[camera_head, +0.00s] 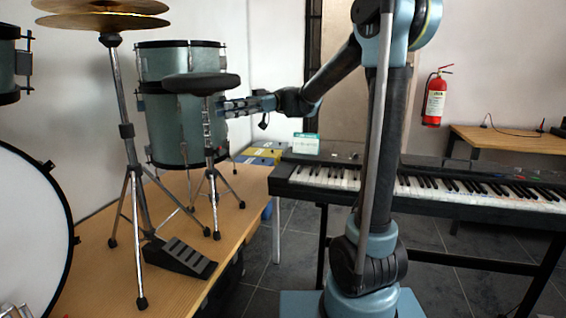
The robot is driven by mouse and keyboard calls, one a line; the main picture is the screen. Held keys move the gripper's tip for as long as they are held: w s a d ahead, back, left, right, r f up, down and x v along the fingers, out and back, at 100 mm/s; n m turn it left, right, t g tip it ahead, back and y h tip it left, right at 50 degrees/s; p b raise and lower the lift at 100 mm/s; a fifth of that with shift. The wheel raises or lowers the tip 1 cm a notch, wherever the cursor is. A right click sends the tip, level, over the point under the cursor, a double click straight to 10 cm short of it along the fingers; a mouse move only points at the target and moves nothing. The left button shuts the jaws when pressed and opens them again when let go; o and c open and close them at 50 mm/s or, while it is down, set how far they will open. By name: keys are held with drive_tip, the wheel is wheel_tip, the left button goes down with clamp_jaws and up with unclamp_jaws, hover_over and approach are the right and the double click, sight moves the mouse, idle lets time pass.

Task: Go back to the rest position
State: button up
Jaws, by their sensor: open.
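My gripper (237,106) is at the end of my arm, stretched out to the left in the head view. It is open, and I see nothing held in it. It appears in front of the grey-green floor tom (172,125), close to the round dark drum stool (202,83) on its metal stand. I cannot tell from this one view whether it touches either of them.
A wooden table (105,270) at the left carries a hi-hat stand (124,130) with cymbals and a black pedal (180,257). A keyboard (345,176) stands behind my arm. A red fire extinguisher (434,101) hangs on the wall. Tiled floor (440,285) shows below the keyboard.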

drive_tip(key=s+d+f+m+t+h, duration=0.4)
drive_tip(key=d+f+m, duration=0.4)
drive_tip(key=d+f, duration=0.3)
drive_tip(key=s+d+f+m+t+h, duration=0.5)
drive_tip(key=d+f+m, duration=0.3)
drive_tip(key=d+f, duration=0.3)
drive_tip(key=s+d+f+m+t+h, duration=0.4)
drive_tip(key=d+f+m, duration=0.5)
drive_tip(key=d+f, duration=0.3)
drive_tip(key=shift+s+d+t, duration=0.3)
drive_tip(key=shift+s+d, duration=0.3)
drive_tip(key=shift+w+f, duration=0.2)
drive_tip(key=shift+w, duration=0.25)
drive_tip(key=shift+c, duration=0.6)
idle(0.5)
